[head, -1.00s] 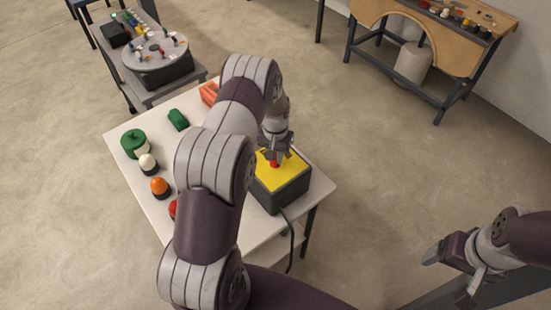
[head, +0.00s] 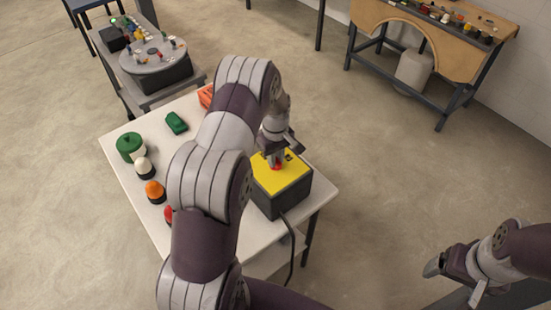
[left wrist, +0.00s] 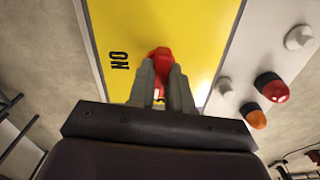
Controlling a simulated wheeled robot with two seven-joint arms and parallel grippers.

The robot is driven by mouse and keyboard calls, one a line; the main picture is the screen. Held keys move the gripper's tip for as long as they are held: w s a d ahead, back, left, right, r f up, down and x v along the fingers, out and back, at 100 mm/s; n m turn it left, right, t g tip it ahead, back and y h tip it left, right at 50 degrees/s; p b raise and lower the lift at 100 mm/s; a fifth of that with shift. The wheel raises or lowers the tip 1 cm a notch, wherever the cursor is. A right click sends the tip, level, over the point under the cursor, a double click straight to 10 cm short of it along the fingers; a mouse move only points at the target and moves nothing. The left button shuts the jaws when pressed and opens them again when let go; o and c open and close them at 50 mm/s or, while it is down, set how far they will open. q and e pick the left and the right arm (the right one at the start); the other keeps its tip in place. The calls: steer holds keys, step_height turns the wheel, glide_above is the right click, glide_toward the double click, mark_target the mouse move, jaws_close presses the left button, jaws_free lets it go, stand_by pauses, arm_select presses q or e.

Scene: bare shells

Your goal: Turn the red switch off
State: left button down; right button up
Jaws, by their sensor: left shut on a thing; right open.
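The red switch (left wrist: 161,56) stands on the yellow top (head: 290,178) of a dark box (head: 285,198) at the right side of a white table. In the left wrist view black letters "ON" (left wrist: 119,60) are printed on the yellow face beside the switch. My left gripper (head: 276,158) is over the box, its fingers shut on the red switch; it also shows in the left wrist view (left wrist: 161,80). The fingers hide the lower part of the switch. My right gripper (head: 448,283) is open and empty, away from the table at the lower right.
A black cable hangs from the box. My left arm hides the table's middle.

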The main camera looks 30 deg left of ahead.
arm_select(q)
steer(key=shift+w+a+r+n, duration=0.1)
steer(key=shift+r+n, duration=0.05)
steer(key=shift+n, duration=0.35)
steer(key=shift+w+r+n, duration=0.1)
steer(key=shift+n, duration=0.4)
steer(key=c, duration=1.2)
jaws_free()
steer(key=shift+o, duration=0.8)
steer(key=shift+s+f+b, duration=0.1)
steer(key=shift+s+b, duration=0.05)
steer(key=shift+b, duration=0.15)
steer(key=shift+r, duration=0.4)
step_height(320, 180, up, 12)
steer(key=b, duration=0.1)
steer(key=shift+b, duration=0.4)
